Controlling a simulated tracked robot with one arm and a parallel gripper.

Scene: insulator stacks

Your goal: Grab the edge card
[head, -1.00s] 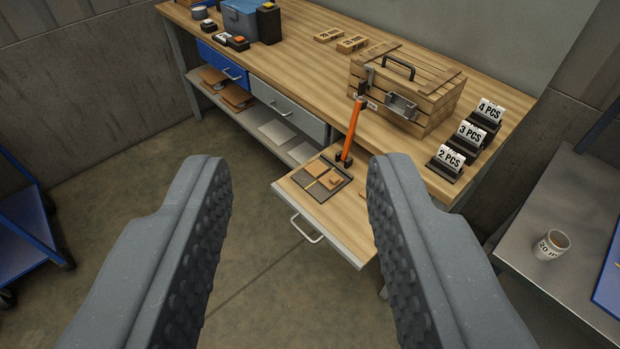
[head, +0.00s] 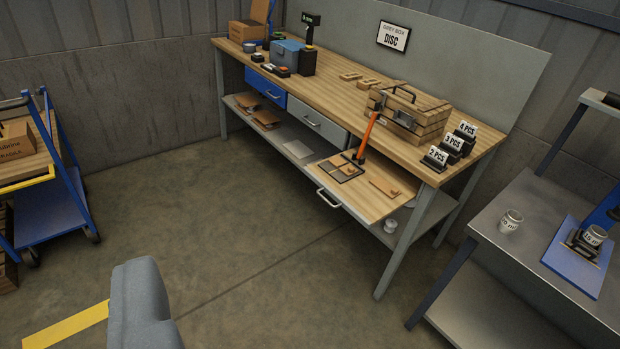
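Three white cards in dark holders stand in a slanting row at the right end of the wooden workbench (head: 330,95). The "2 PCS" card (head: 437,155) is closest to the bench's front edge. The "3 PCS" card (head: 453,143) is in the middle, and the "4 PCS" card (head: 467,129) is farthest back. I cannot tell which one is called the edge card. One grey finger of my gripper (head: 145,300) shows at the lower left, well away from the cards and touching nothing visible. The other finger is not seen.
A wooden crate (head: 425,125) stands left of the cards. An orange-handled hammer (head: 369,130) rises from the open drawer (head: 360,200), which juts out in front. A grey table (head: 490,215) with cups is at right, a blue cart (head: 55,215) at left. The floor between is clear.

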